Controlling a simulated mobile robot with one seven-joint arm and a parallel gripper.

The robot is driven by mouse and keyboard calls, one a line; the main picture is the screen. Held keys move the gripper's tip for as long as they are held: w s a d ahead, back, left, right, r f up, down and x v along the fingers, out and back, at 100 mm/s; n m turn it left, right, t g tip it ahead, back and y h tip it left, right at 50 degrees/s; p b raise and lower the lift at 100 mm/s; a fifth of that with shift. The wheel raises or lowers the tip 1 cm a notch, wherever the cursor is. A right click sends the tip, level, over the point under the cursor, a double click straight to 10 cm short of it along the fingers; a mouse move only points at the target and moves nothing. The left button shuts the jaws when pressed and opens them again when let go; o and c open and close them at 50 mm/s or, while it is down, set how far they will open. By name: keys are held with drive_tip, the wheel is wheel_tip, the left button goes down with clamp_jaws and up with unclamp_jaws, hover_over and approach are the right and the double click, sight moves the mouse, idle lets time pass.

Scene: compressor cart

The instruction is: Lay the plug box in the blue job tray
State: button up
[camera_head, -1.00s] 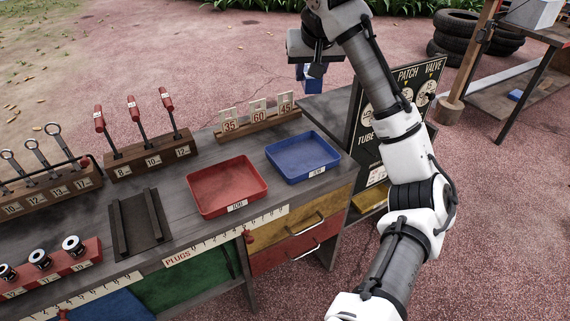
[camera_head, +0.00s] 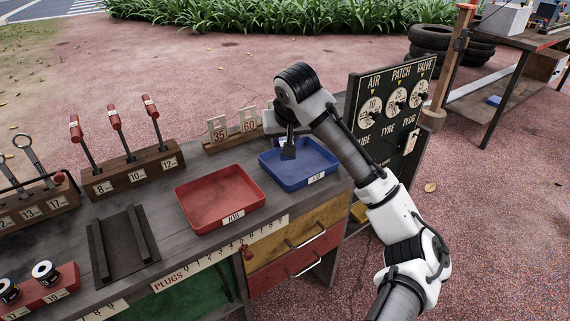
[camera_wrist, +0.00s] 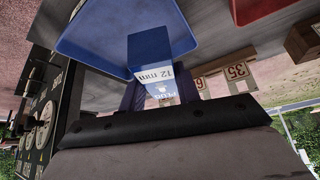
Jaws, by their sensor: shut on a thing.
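The plug box (camera_wrist: 160,62) is blue with a white label reading "12 mm". My gripper (camera_wrist: 163,92) is shut on it in the wrist view. In the head view my gripper (camera_head: 288,148) points down over the blue job tray (camera_head: 325,176), near its back left part. The box is not clearly visible there, hidden by my gripper and arm. In the wrist view the box overlaps the tray (camera_wrist: 85,45); I cannot tell whether it touches the tray floor. The tray's visible floor looks empty.
A red tray (camera_head: 220,198) stands just left of the blue one. A wooden block with number cards (camera_head: 219,130) is behind the trays. A black dial board (camera_head: 385,110) stands to the right of the bench. Red-handled tools (camera_head: 114,118) stand upright at the left.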

drive_tip(key=shift+f+b, duration=0.3)
drive_tip(key=shift+f, duration=3.2)
drive_tip(key=shift+f, duration=0.1)
drive_tip(key=o, duration=0.7)
drive_tip(key=p+v, duration=0.1)
drive_tip(key=v, duration=1.1)
